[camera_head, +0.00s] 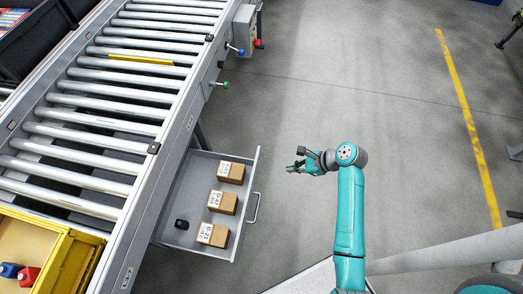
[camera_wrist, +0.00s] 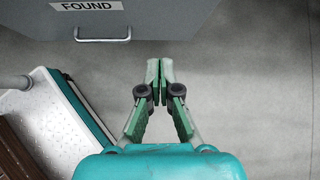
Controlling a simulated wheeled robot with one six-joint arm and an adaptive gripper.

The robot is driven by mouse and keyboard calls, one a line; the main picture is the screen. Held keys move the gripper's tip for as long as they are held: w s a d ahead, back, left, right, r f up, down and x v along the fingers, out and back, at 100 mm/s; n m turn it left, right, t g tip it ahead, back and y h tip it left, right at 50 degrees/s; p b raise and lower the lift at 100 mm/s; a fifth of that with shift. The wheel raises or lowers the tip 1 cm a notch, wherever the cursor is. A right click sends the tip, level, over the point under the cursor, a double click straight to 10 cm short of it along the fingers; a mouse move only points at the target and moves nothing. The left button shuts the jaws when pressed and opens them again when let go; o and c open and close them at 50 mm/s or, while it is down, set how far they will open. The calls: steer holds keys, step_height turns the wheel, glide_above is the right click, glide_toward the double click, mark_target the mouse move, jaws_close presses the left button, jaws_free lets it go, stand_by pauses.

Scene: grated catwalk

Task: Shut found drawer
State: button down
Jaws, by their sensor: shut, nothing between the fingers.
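The drawer (camera_head: 190,238) stands pulled out from under the roller conveyor in the head view. It holds several small cardboard boxes and a small black object. Its front with the label FOUND (camera_wrist: 87,6) and a bar handle (camera_wrist: 103,36) shows at the top left of the wrist view. The handle also shows in the head view (camera_head: 254,208). My gripper (camera_head: 291,167) is shut and empty, to the right of the drawer front and apart from it. In the wrist view its fingertips (camera_wrist: 159,66) meet, right of the handle and not touching it.
The roller conveyor (camera_head: 105,105) runs along the left, with a yellow crate (camera_head: 75,262) at its lower end. A green button (camera_head: 226,86) and a blue one (camera_head: 240,52) stick out from its side.

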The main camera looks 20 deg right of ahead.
steer(key=w+a+f, duration=0.5)
steer(key=w+a, duration=0.2)
steer(key=w, duration=0.1)
steer(key=shift+w+f+m, duration=0.3)
steer(key=shift+w+m, duration=0.1)
steer(key=shift+a, duration=0.1)
stand_by(0.4)
steer(key=w+a, duration=0.8)
steer(key=a, duration=0.3)
steer(key=w+a, duration=0.8)
steer(key=a, duration=0.3)
steer(key=shift+w+a+r, duration=0.2)
steer(key=shift+w+a, duration=0.05)
steer(key=shift+w, duration=0.05)
